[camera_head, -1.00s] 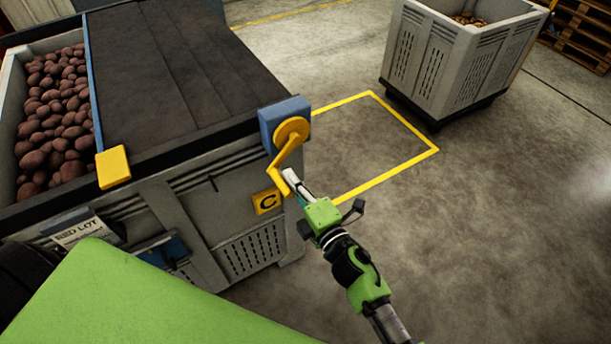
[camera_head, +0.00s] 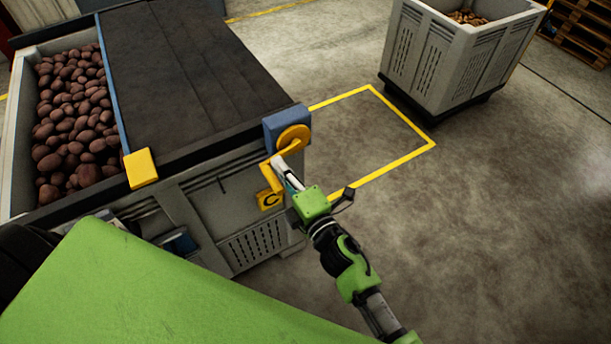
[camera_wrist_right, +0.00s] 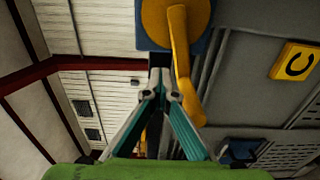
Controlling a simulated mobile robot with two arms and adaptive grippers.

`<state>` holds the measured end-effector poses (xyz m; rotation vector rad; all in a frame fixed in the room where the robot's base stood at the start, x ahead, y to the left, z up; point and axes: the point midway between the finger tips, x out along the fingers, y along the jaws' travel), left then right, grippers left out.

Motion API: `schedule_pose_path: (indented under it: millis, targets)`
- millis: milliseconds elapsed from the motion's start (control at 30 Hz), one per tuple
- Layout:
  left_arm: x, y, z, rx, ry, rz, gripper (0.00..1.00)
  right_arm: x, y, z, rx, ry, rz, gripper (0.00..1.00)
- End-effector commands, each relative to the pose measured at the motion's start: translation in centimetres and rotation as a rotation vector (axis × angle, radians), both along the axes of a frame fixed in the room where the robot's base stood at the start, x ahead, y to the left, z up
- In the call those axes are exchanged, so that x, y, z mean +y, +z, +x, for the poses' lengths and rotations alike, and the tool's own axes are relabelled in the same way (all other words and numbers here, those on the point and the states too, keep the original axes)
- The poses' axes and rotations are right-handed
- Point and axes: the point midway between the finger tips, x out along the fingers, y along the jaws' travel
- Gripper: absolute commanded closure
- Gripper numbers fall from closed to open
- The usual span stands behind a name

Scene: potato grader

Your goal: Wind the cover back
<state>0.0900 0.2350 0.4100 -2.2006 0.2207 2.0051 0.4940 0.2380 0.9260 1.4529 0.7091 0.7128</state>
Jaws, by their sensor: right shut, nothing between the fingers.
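The dark cover (camera_head: 185,75) lies over most of the grey potato bin (camera_head: 22,140). Its blue left edge bar (camera_head: 107,75) has a yellow block (camera_head: 141,168) at the near end. A yellow crank (camera_head: 294,138) sits on a blue housing at the bin's near right corner. Its arm points left and its grip hangs down. My right gripper (camera_head: 279,163) is shut and empty beside the crank. In the right wrist view, its fingertips (camera_wrist_right: 161,82) meet just left of the crank's grip (camera_wrist_right: 187,90); I cannot tell if they touch it. My left gripper is out of view.
Red potatoes (camera_head: 75,115) lie uncovered at the bin's left. A yellow plate marked C (camera_head: 270,200) is on the bin below the crank. Another grey bin (camera_head: 440,60) stands back right, near wooden pallets (camera_head: 580,30). The floor to the right is clear.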

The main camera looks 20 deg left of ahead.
Motion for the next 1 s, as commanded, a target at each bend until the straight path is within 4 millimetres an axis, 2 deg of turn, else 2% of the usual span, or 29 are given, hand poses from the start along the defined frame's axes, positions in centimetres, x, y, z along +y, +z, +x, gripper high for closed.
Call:
schedule_pose_path:
  millis: [333, 600, 833, 1000]
  targets:
    - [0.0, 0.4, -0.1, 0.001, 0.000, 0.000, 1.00, -0.1, 0.4, 0.0, 0.000, -0.002, -0.002, 1.00]
    - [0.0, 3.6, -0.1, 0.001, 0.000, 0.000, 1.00, 0.0, 3.7, -0.1, 0.000, -0.002, -0.002, 1.00]
    - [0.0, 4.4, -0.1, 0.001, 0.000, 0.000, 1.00, 0.0, 4.6, 0.0, 0.001, -0.003, -0.003, 1.00]
    - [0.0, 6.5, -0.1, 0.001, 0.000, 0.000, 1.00, -0.4, 6.7, 0.5, 0.000, -0.002, -0.004, 1.00]
